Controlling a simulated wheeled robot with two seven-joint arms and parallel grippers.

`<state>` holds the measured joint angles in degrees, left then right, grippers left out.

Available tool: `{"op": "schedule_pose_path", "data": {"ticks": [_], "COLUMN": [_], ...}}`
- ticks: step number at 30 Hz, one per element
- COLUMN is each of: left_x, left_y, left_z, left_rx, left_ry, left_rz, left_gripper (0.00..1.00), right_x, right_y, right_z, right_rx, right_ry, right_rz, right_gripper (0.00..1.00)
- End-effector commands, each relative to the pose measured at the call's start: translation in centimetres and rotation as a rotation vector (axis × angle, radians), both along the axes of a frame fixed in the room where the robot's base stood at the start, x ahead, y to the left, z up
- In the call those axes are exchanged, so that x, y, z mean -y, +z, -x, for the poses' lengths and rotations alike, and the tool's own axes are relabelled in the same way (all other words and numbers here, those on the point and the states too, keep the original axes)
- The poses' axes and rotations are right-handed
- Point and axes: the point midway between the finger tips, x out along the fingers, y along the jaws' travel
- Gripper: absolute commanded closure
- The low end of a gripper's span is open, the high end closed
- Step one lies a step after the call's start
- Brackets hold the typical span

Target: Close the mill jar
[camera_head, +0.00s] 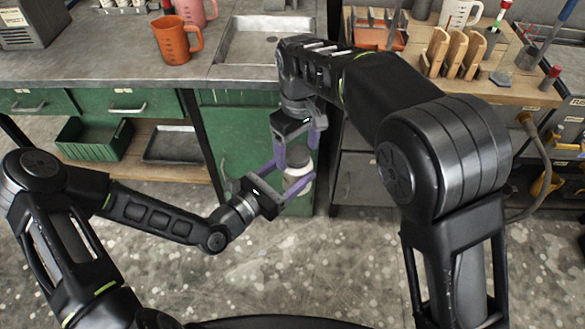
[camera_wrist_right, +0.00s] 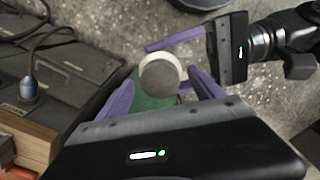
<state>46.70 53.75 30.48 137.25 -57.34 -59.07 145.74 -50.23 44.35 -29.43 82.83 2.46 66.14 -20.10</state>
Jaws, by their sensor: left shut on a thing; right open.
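The mill jar (camera_head: 299,184) is a pale, whitish cylinder held off the floor in front of the green cabinet. A grey round top, seemingly its lid (camera_head: 293,160), sits at its upper end. In the right wrist view the grey disc (camera_wrist_right: 160,76) shows with a white rim around part of it. My left gripper (camera_head: 292,178) comes from the left and is shut on the jar's side. My right gripper (camera_head: 297,150) points down from above, open, its purple fingers on either side of the grey top. I cannot tell whether the lid is fully seated.
The metal counter (camera_head: 120,60) behind holds an orange mug (camera_head: 176,40), a pink mug (camera_head: 196,10) and a shallow metal tray (camera_head: 262,45). A wooden bench (camera_head: 500,85) with tool holders stands at right. A green bin (camera_head: 95,139) sits on the lower shelf. The floor in front is clear.

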Motion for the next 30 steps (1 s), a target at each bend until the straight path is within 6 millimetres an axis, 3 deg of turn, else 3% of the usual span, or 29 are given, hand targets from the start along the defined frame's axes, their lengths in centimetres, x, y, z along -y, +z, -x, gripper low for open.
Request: {"op": "schedule_pose_path", "data": {"ticks": [7,18,30], "left_x": [0.1,0.1,0.1], "left_y": [0.2,0.2,0.2], "left_z": [0.0,0.0,0.0], "left_rx": [0.005,0.005,0.004], "left_ry": [-0.001,-0.001,-0.001], "left_rz": [0.002,0.002,0.002], "left_gripper": [1.00,1.00,1.00], "right_x": [0.0,0.0,0.0], "right_y": [1.5,6.8,7.5], "right_z": [-0.1,-0.1,0.0], "right_rx": [0.001,0.001,0.000], "right_ry": [0.000,0.000,0.000], "right_rz": [-0.001,-0.001,0.000], "right_gripper": [0.23,0.23,0.23]}}
